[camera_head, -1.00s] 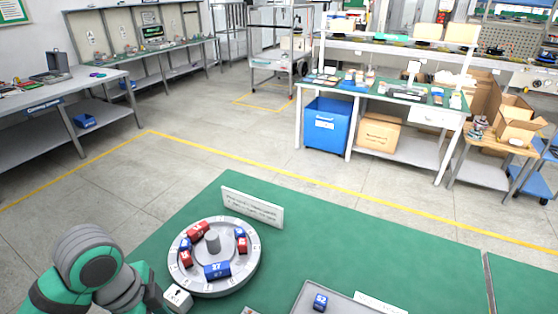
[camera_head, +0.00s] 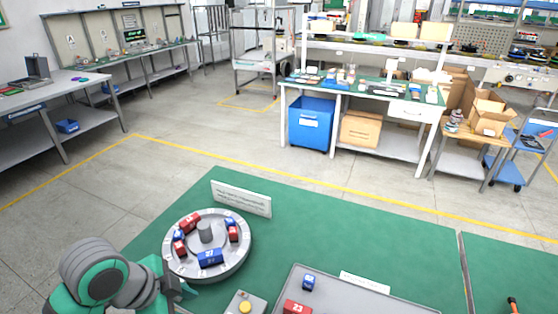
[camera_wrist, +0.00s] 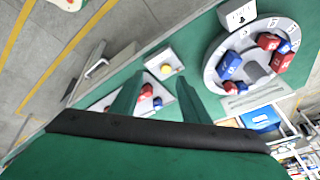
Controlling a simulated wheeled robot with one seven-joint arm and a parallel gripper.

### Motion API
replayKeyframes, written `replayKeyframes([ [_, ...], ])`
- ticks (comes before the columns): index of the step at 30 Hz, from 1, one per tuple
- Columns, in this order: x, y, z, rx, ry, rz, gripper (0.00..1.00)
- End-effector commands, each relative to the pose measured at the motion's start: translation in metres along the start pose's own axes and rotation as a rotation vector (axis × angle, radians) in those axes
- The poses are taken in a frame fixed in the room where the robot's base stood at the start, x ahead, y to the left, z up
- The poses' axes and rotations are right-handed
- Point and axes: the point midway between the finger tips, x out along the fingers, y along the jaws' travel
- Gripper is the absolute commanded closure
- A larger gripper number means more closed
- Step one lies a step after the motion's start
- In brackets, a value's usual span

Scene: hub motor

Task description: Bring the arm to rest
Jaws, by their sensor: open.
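My arm shows at the lower left of the head view, with my gripper (camera_head: 182,290) partly in sight beside the round hub. In the wrist view my gripper (camera_wrist: 158,82) is open, its two green fingers apart with nothing held between them. The round grey hub (camera_head: 205,267) lies on the green table and carries several red and blue numbered blocks around a central post. It also shows at the upper right of the wrist view (camera_wrist: 215,68).
A grey tray (camera_head: 350,297) holds a blue block (camera_head: 309,282) and a red block (camera_head: 297,307). A box with a yellow button (camera_head: 245,306) stands between hub and tray. A white sign (camera_head: 241,199) stands behind the hub. The green table (camera_head: 370,230) is clear behind the tray.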

Motion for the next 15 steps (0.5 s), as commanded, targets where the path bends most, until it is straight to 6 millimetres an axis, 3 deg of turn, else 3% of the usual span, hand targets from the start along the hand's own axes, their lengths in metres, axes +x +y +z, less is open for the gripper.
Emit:
replayKeyframes([
  [5,0.017,-0.018,-0.05,-0.017,0.158,-0.075,0.58],
  [15,0.038,-0.051,-0.176,-0.149,0.596,-0.241,0.58],
])
